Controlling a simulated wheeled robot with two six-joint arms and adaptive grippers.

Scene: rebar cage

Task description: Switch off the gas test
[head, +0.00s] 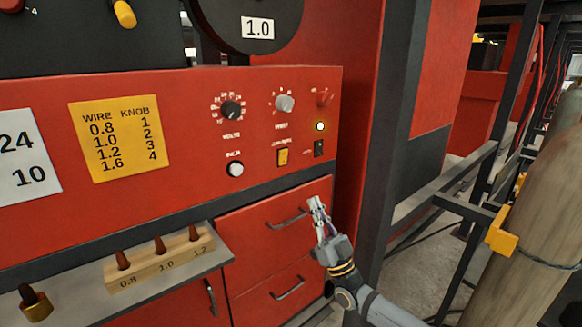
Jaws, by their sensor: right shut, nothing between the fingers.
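A red control panel (190,90) fills the middle of the head view. On it are a yellow rocker switch (283,157) under a small label and a black switch (319,148) to its right. Their labels are too small to read surely, so I cannot tell which one is the gas test. A small lamp (320,126) above the black switch glows pale yellow. My right gripper (315,205) is shut and empty. It shows below the switches, in front of the drawer fronts, apart from the panel. My left gripper is not in view.
Above the switches are a black dial (231,110), a grey knob (284,103) and a red knob (323,96). A white button (236,169) sits lower left. A wooden block (160,258) with several tips stands on a ledge. A gas cylinder (540,220) stands at right.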

